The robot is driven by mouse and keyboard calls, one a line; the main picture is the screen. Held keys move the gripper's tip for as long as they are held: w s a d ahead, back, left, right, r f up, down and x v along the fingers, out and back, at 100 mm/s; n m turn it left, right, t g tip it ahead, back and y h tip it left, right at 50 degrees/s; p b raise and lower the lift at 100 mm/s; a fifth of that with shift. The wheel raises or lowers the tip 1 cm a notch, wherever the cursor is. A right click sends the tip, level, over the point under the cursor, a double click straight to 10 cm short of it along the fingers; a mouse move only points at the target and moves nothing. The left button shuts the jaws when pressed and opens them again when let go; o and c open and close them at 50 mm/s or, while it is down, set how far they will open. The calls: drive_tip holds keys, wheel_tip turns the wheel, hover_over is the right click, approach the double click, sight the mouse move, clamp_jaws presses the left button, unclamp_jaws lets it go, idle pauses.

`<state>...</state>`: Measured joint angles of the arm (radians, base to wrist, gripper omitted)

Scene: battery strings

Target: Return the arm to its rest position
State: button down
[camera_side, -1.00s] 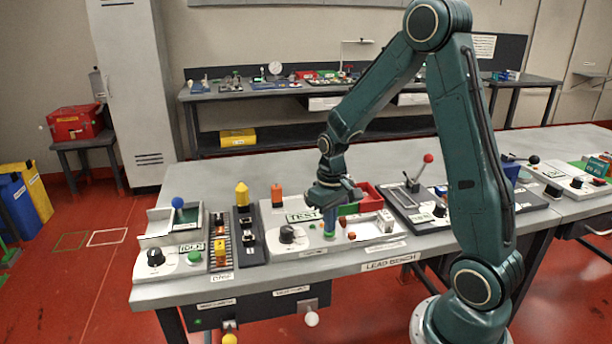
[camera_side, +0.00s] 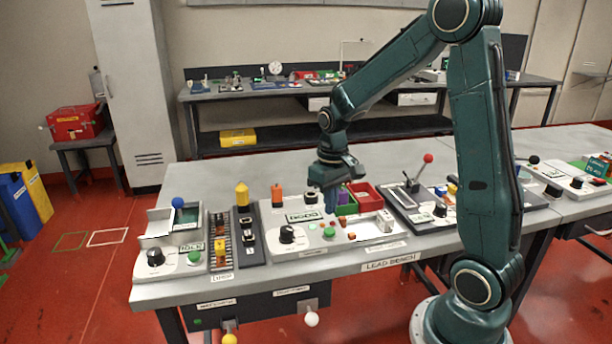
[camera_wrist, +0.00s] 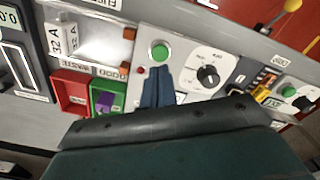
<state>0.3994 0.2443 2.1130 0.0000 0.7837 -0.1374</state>
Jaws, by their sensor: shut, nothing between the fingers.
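My arm reaches in from the right of the side view. My gripper (camera_side: 331,203) hangs above the test panel (camera_side: 300,242) on the bench, near a green button (camera_side: 329,232). Its fingers are together with nothing between them. In the wrist view the shut blue-grey fingers (camera_wrist: 156,88) show over the panel, with the green button (camera_wrist: 159,52) just beyond their tips. The panel's display in the side view reads as text too small to be sure of.
Red bin (camera_side: 366,196) and green bin (camera_side: 346,208), with a purple item in the green one, stand close to my gripper. A red-knobbed lever (camera_side: 428,158) rises to the right. A yellow-topped post (camera_side: 242,194) stands to the left. The air above the bench is clear.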

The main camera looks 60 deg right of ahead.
drive_tip(key=shift+r, duration=0.15)
drive_tip(key=shift+s+a+r, duration=0.1)
drive_tip(key=shift+a+r, duration=0.2)
drive_tip(key=shift+r, duration=0.15)
drive_tip(key=s+a+r+n+t, duration=0.3)
drive_tip(key=s+a+r+t, duration=0.2)
drive_tip(key=s+a+r, duration=0.7)
drive_tip(key=s+a, duration=0.1)
drive_tip(key=s, duration=0.2)
drive_tip(key=shift+a+r+t, duration=0.15)
drive_tip(key=shift+r+t, duration=0.1)
drive_tip(key=shift+t, duration=0.05)
